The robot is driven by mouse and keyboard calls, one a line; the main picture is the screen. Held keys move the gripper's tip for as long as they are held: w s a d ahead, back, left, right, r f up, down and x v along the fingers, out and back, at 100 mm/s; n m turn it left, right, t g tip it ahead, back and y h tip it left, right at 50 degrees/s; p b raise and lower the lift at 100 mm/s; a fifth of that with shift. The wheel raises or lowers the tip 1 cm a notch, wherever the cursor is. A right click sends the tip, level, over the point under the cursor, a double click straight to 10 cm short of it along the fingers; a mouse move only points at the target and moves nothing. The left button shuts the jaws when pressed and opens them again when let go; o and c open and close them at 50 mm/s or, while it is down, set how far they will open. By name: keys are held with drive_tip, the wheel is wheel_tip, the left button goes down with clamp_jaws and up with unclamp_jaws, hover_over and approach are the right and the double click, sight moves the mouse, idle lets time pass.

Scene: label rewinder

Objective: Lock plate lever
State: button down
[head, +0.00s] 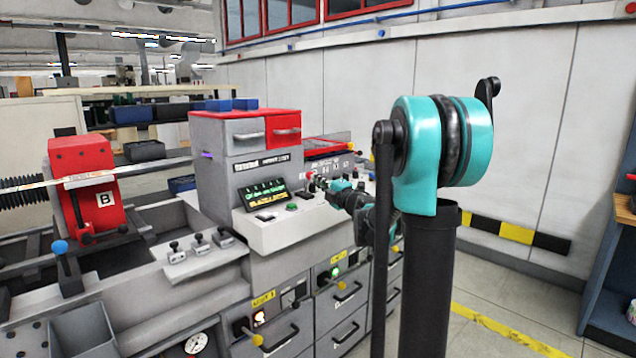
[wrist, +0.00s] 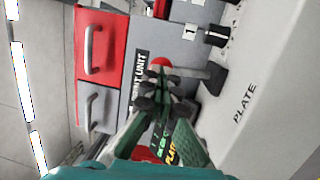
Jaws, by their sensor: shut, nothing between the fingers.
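In the wrist view a lever (wrist: 190,71) with a grey rod, a red knob end and a dark base stands near the word PLATE on a pale panel. I take it to be the plate lever. My gripper (wrist: 160,78) is shut and empty, its dark fingertips beside the red knob and partly overlapping it in the picture. I cannot tell whether they touch. In the head view my gripper (head: 322,184) is at the console's right side, close to a small red knob (head: 311,175); the rest of the lever is hard to make out there.
A black knob (wrist: 215,35) by a label 1 sits close to the lever. The grey and red drawer unit (head: 245,132) stands behind the console with its display (head: 264,193). Drawers (head: 345,295) with handles are below. Open floor (head: 500,270) lies to the right.

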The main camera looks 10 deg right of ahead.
drive_tip(key=shift+r, duration=0.1)
drive_tip(key=shift+w+a+r+g+h, duration=0.4)
drive_tip(key=shift+w+r+g, duration=0.1)
drive_tip(key=shift+g, duration=0.3)
drive_tip(key=shift+w+a+r, duration=0.35)
drive_tip(key=shift+w+a, duration=0.1)
drive_tip(key=shift+w, duration=0.2)
drive_tip(key=shift+w+a+r, duration=0.35)
drive_tip(key=shift+w+a, duration=0.1)
drive_tip(key=shift+w, duration=0.15)
drive_tip(key=shift+r+x, duration=0.25)
drive_tip(key=shift+x, duration=1.05)
drive_tip(key=shift+a, duration=0.2)
